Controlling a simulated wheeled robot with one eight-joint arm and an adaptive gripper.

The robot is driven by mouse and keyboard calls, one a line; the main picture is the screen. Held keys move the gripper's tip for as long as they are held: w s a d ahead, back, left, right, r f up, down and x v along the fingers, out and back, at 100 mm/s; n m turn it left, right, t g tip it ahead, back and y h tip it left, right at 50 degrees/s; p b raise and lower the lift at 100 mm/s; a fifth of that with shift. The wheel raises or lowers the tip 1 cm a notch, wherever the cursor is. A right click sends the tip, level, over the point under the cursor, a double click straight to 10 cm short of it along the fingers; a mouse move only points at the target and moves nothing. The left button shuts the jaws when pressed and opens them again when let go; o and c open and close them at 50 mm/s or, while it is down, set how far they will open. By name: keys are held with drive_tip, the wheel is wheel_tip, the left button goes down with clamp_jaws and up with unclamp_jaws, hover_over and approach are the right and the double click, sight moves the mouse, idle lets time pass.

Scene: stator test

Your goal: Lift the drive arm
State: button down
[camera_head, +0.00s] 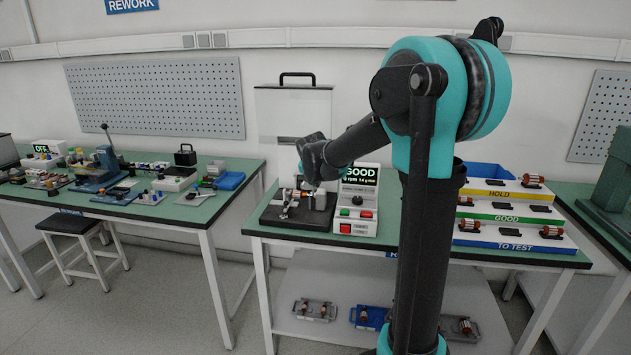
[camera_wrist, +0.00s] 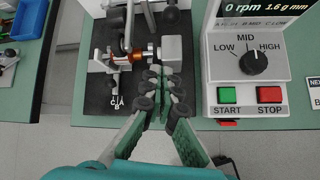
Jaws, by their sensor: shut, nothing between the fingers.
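The test stand has a black base plate (camera_wrist: 98,103), also seen in the head view (camera_head: 275,217). A copper-wound rotor (camera_wrist: 135,57) lies across its supports, beside a grey block (camera_wrist: 172,48). Grey rods (camera_wrist: 129,22) rise behind or over the rotor, with a dark round knob (camera_wrist: 171,14) to their right; these look like the drive arm, but I cannot tell its exact outline. My gripper (camera_wrist: 160,78) is shut and empty, its fingertips just in front of the rotor's right end and the block. In the head view my gripper (camera_head: 307,178) partly hides the stand.
Right of the stand is the control box (camera_head: 357,200), showing GOOD and 0 rpm, with a speed knob (camera_wrist: 253,60), green START and red STOP buttons. Farther right are the HOLD, GOOD and TO TEST racks (camera_head: 510,213). A blue tray (camera_wrist: 30,18) lies on the left table.

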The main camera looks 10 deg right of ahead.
drive_tip(key=shift+w+d+f, duration=0.2)
drive_tip(key=shift+w+d, duration=0.2)
drive_tip(key=shift+w, duration=0.5)
drive_tip(key=shift+w+d+f, duration=0.2)
drive_tip(key=shift+w+d, duration=0.25)
drive_tip(key=shift+w, duration=0.45)
drive_tip(key=shift+w+d+f, duration=0.2)
drive_tip(key=shift+w+d, duration=0.2)
drive_tip(key=shift+w, duration=0.5)
drive_tip(key=shift+w+d+r, duration=0.1)
drive_tip(key=shift+w+r, duration=0.25)
drive_tip(key=shift+r, duration=0.35)
